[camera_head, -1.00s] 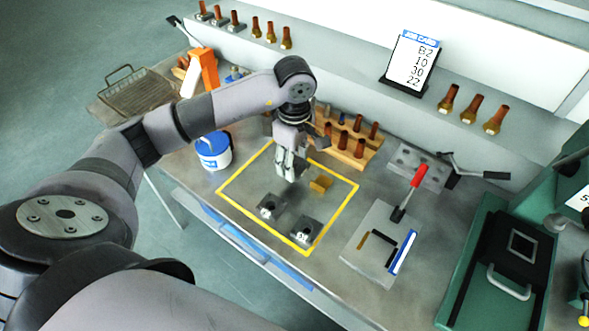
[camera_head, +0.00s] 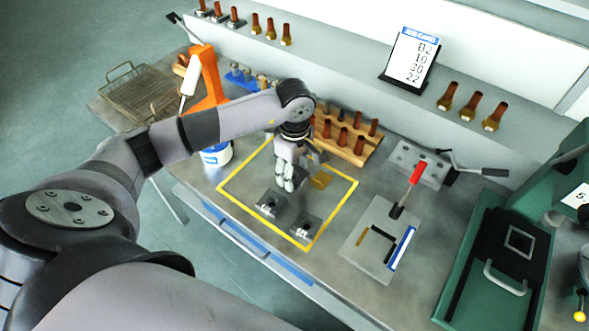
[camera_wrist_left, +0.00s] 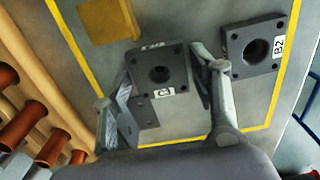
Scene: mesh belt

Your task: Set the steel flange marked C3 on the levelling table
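In the left wrist view a dark square steel flange (camera_wrist_left: 157,72) with a round bore and a small white label lies between my left gripper's fingers (camera_wrist_left: 165,88). I cannot read its label surely. A finger is close on each side; firm contact does not show. I cannot surely identify the levelling table. My right gripper is not in view.
A brass block (camera_head: 320,180) lies close by. A wooden rack (camera_head: 345,140) with copper-coloured pieces stands behind. A grey plate (camera_head: 365,262) with bars and a red-handled tool (camera_head: 414,178) are to the right, before a green machine (camera_head: 480,270). A blue-white tub (camera_head: 216,155) stands left.

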